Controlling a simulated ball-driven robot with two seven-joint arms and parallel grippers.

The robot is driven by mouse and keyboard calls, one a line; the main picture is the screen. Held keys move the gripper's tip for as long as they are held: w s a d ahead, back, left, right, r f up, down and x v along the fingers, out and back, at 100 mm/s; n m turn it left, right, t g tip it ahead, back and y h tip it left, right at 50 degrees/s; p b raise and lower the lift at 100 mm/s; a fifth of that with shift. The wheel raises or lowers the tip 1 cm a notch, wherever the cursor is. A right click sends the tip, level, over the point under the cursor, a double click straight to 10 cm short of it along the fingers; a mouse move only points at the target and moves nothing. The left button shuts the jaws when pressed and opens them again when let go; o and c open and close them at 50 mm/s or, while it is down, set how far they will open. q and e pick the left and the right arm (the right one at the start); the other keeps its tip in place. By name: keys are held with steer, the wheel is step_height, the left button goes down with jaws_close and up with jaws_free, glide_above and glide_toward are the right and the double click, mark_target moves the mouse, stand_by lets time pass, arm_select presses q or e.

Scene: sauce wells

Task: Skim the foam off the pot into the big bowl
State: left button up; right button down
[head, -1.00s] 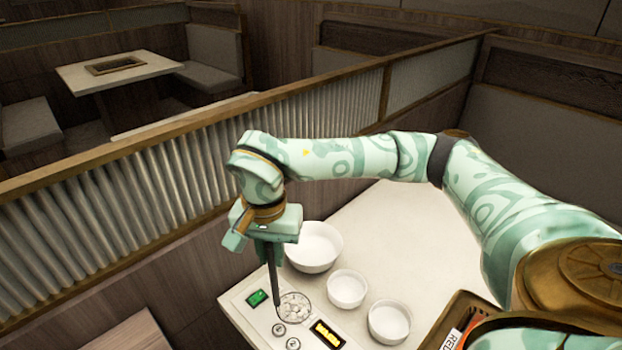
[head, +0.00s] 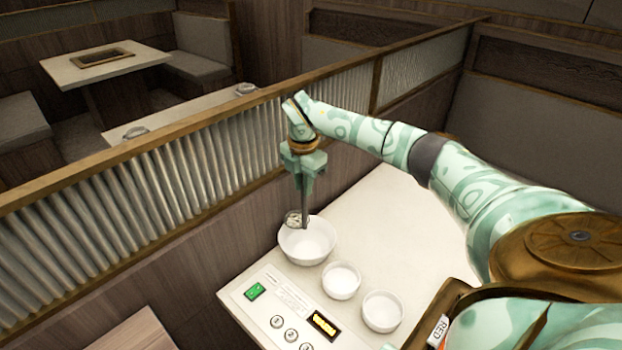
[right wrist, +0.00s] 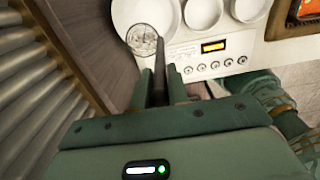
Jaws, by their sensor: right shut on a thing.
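My right gripper (head: 304,178) is shut on the dark handle of the skimmer (head: 297,219), which hangs down below it. The round mesh head overlaps the left rim of the big white bowl (head: 310,258) in the head view; I cannot tell if it touches. Pale patches show on the mesh, but I cannot tell if they are foam. In the right wrist view the skimmer head (right wrist: 142,40) lies over the edge of the big bowl (right wrist: 126,12). My left gripper is not in view.
Two smaller white bowls (head: 342,282) (head: 382,312) stand in a row toward the front right. A panel (head: 290,308) with round buttons and a lit yellow display lies in front. A ribbed partition (head: 150,180) runs behind.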

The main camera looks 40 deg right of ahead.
steer(key=d+f+m+b, duration=0.1)
steer(key=m, duration=0.1)
steer(key=d+f+m+b, duration=0.1)
steer(key=f+m, duration=0.1)
steer(key=shift+f, duration=0.25)
stand_by(0.4)
steer(key=shift+d, duration=0.1)
